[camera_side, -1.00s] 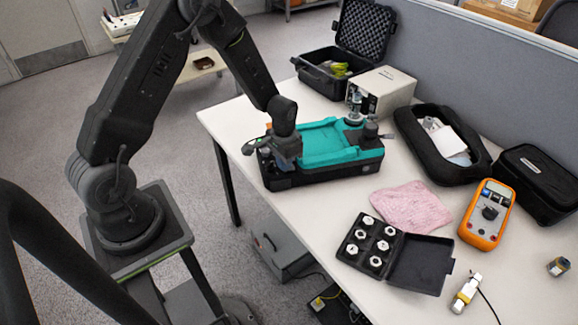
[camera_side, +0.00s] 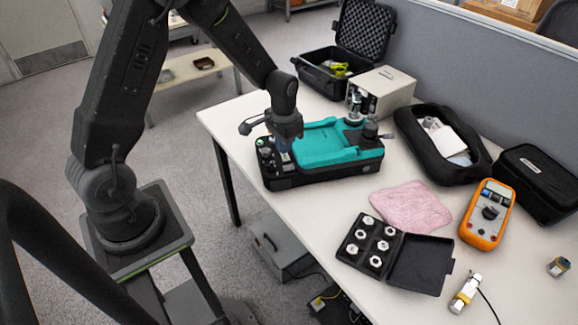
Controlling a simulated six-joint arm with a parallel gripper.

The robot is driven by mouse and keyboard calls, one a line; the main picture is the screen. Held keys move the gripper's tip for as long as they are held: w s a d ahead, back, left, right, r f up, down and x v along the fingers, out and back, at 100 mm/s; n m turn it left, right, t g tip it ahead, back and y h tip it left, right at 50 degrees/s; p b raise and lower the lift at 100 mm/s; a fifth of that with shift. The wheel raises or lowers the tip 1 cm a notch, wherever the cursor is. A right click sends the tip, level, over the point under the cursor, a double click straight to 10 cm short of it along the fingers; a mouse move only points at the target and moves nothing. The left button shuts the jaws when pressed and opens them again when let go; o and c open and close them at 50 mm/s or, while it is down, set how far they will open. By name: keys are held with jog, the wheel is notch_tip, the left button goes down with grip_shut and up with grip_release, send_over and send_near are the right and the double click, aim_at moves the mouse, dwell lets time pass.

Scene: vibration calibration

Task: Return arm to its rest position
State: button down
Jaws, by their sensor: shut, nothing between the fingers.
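My gripper (camera_side: 283,146) is at the left end of the black and teal calibration device (camera_side: 325,149), just above its control panel (camera_side: 268,158). The fingers point down and are small in this view; they are shut with nothing held. I cannot tell whether the fingertips touch the panel. My arm reaches in from the upper left. A metal sensor stack (camera_side: 354,110) stands toward the device's back right, partly against a beige box.
On the white table (camera_side: 325,205) are a beige box (camera_side: 385,90), an open black case (camera_side: 345,60), soft pouches (camera_side: 535,180), a pink cloth (camera_side: 411,205), an orange meter (camera_side: 487,213) and an open case of fittings (camera_side: 392,256). Free floor lies left of the table.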

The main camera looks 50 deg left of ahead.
jog(key=shift+r, duration=0.25)
jog(key=s+d+r+t, duration=0.1)
jog(key=s+d+r, duration=0.2)
jog(key=r, duration=0.5)
jog(key=s+d+r+t, duration=0.2)
jog(key=s+r, duration=0.1)
jog(key=r, duration=0.4)
jog(key=s+d+r+t, duration=0.1)
jog(key=s+d+r, duration=0.1)
jog(key=s+r, duration=0.2)
jog(key=s+d+r+t, duration=0.1)
jog(key=s+r, duration=0.3)
jog(key=s, duration=0.5)
jog(key=shift+s+d+r+t, duration=0.15)
jog(key=shift+s+d+t, duration=0.2)
jog(key=shift+d, duration=0.5)
jog(key=shift+w, duration=0.15)
